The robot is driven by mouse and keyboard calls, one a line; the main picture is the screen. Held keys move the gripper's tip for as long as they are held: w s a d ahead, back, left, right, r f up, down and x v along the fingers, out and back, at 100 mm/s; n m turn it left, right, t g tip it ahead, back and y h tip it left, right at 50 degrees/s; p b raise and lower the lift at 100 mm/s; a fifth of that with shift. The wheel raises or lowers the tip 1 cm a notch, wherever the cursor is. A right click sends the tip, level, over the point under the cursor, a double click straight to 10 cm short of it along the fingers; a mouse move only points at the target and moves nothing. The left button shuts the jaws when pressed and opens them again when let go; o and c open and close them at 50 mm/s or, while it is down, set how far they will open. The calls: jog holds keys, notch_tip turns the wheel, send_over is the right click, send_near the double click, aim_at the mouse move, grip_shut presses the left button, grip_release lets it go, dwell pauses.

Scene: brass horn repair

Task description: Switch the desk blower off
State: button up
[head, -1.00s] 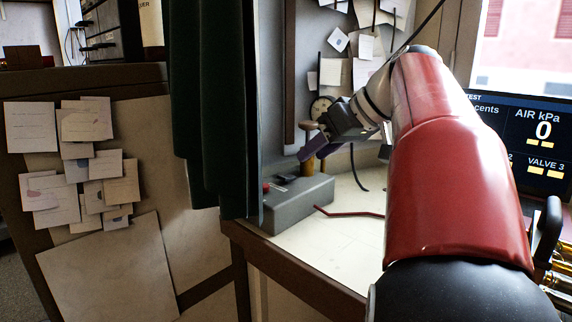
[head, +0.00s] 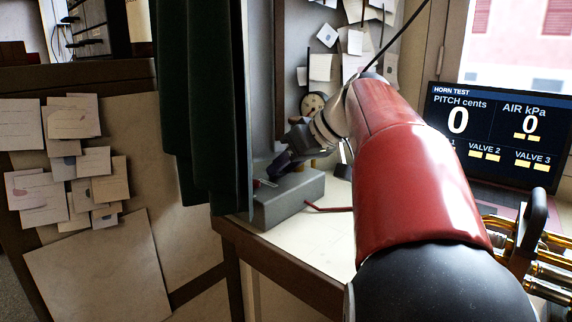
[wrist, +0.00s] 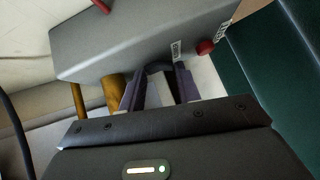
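The desk blower is a grey box (head: 290,203) on the near left corner of the bench, beside the green curtain. It fills the top of the wrist view (wrist: 130,42), with a red knob (wrist: 204,47) and small white labels on one face. My gripper (head: 270,172) is at the top of the box. In the wrist view my gripper (wrist: 160,74) has its two purple-grey fingers apart, with the tips against or very near the box. A dark part (wrist: 160,67) shows between the fingertips. I cannot tell whether they touch it.
A green curtain (head: 205,120) hangs close left of the blower. A screen (head: 495,135) reads 0 for pitch and air, with brass horn tubing (head: 545,270) below. A round gauge (head: 313,103) stands behind my arm.

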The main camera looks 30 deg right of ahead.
jog(key=shift+a+f+n+h+b, duration=0.4)
jog(key=shift+h+b, duration=0.3)
jog(key=shift+b, duration=1.05)
jog(key=shift+c, duration=0.3)
jog(key=shift+s+a+r+n+t+h+b, duration=0.15)
jog(key=shift+n+t+h+b, duration=0.35)
jog(key=shift+b, duration=0.6)
jog(key=shift+r+h+b, duration=0.15)
jog(key=shift+h+b, duration=0.15)
jog(key=shift+h, duration=0.1)
jog(key=shift+r, duration=0.1)
jog(key=o, duration=0.7)
jog(key=shift+s, duration=0.1)
jog(key=v, duration=0.7)
jog(key=shift+s+r+p, duration=0.2)
jog(key=shift+s+p, duration=0.15)
jog(key=shift+p, duration=0.1)
